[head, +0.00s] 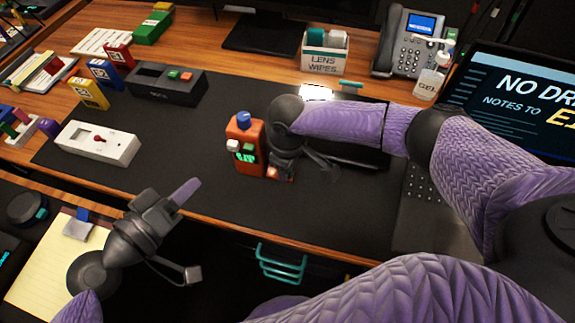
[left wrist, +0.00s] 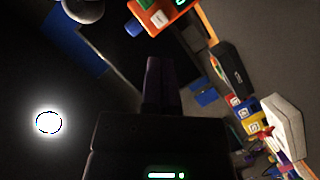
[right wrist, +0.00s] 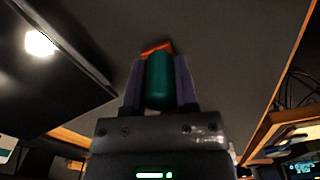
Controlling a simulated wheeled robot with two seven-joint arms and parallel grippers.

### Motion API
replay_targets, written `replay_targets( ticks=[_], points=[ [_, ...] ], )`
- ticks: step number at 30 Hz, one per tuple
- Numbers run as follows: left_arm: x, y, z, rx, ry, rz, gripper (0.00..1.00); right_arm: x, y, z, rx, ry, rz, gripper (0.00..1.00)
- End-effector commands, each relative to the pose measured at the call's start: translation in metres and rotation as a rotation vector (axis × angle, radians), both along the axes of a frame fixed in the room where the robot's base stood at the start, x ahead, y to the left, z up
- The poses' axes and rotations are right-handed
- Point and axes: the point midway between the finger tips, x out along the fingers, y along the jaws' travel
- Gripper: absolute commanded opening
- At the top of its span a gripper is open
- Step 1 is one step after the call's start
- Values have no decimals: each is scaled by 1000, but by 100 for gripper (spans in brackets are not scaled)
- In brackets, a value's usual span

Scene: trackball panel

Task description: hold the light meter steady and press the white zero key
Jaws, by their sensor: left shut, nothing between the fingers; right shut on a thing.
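The light meter (head: 241,133) is an orange upright box with a blue knob on top, a lit green display, a green key and a white key (head: 232,146) on its front. My right gripper (head: 272,150) is at its right side, partly hidden by my arm. In the right wrist view its fingers are closed on a teal part (right wrist: 159,82) with orange just beyond it, seemingly the meter's grip. My left gripper (head: 190,189) is shut and empty, in front and left of the meter, apart from it. The meter (left wrist: 183,17) also shows at the top of the left wrist view.
A white box with a red knob (head: 97,143) and a black box (head: 167,86) stand left on the dark mat. A lens wipes box (head: 325,55) and a phone (head: 408,45) are at the back.

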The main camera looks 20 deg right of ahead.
Motion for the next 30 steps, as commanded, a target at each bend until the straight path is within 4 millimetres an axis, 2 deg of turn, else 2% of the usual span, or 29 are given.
replay_targets(
  ticks=[5, 8, 11, 13, 15, 18, 21, 24, 27, 30],
  points=[
    [0, 0, 0, 3, -2, -2, 0, 0, 0, 0, 1, -1, 0, 0],
    [-7, -8, -7, 73, -36, -45, 0, 0, 0, 0, 1, -1, 0, 0],
    [-25, -27, -29, 292, -145, -175, 0, 0, 0, 0, 1, -1, 0, 0],
    [-42, -40, -52, 538, -274, -311, 0, 0, 0, 0, 1, -1, 0, 0],
    [-53, -45, -72, 800, -415, -435, 0, 0, 0, 0, 1, -1, 0, 0],
    [-57, -43, -87, 1174, -616, -561, 0, 0, 0, 0, 1, -1, 0, 0],
    [-51, -36, -82, 1527, -795, -608, 0, 0, 0, 0, 1, -1, 0, 0],
    [-44, -28, -62, 1823, -923, -582, 0, 0, 0, 0, 1, -1, 0, 0],
    [-40, -23, -41, 2029, -991, -523, 0, 0, 0, 0, 1, -1, 0, 0],
    [-40, -21, -26, 2143, -1022, -471, 0, 0, 0, 0, 1, -1, 0, 0]
  ],
)
